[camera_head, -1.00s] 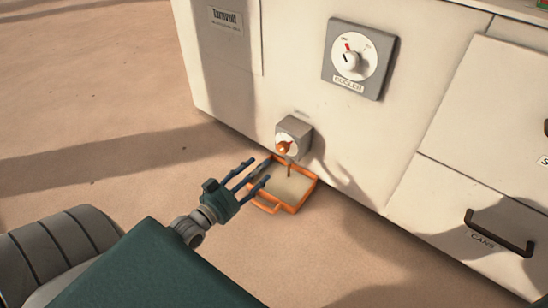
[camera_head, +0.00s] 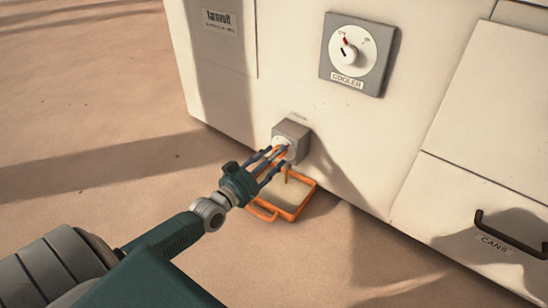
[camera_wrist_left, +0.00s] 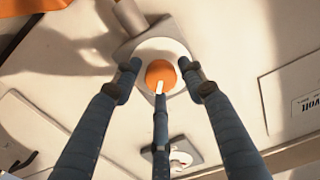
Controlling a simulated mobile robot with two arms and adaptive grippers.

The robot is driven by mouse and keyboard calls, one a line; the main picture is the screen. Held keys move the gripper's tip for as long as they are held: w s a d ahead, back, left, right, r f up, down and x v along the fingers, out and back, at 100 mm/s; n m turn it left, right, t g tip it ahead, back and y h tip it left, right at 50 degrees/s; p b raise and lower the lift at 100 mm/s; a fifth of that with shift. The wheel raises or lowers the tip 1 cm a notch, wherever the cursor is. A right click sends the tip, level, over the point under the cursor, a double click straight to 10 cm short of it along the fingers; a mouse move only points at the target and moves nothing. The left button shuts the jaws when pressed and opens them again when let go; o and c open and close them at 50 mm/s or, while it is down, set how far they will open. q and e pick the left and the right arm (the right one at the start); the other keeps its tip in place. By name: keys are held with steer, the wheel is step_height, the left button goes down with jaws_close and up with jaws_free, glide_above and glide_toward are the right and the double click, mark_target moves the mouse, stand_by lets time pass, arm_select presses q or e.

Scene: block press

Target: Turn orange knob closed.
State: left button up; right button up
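The orange knob (camera_wrist_left: 160,72) sits on a round white dial, with a light pointer mark showing on it in the left wrist view. The dial's grey housing (camera_head: 293,133) is low on the white cabinet. My left gripper (camera_head: 278,156) is at the dial. In the wrist view its fingers are spread around the knob, two at the sides and one below, with small gaps visible at the sides. Whether the lower finger touches is unclear. In the head view the fingers mostly hide the knob. My right gripper is not in view.
An orange-rimmed tray (camera_head: 311,188) lies on the floor below the dial, close to my fingers. A cooler dial (camera_head: 349,53) is higher on the cabinet (camera_head: 280,80). A drawer handle (camera_head: 507,232) sticks out at the right. The floor at left is clear.

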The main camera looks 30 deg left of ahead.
arm_select(q)
steer(key=c, duration=0.7)
steer(key=n+p, duration=0.2)
steer(key=n, duration=0.1)
steer(key=shift+p, duration=0.4)
steer(key=n+p, duration=0.2)
steer(key=n, duration=0.1)
steer(key=shift+s+d+n, duration=0.1)
steer(key=shift+n, duration=0.2)
steer(key=n, duration=0.4)
steer(key=n+p, duration=0.1)
steer(key=n, duration=0.4)
steer(key=shift+d+f+p, duration=0.15)
steer(key=shift+d+p, duration=0.05)
steer(key=shift+p, duration=0.1)
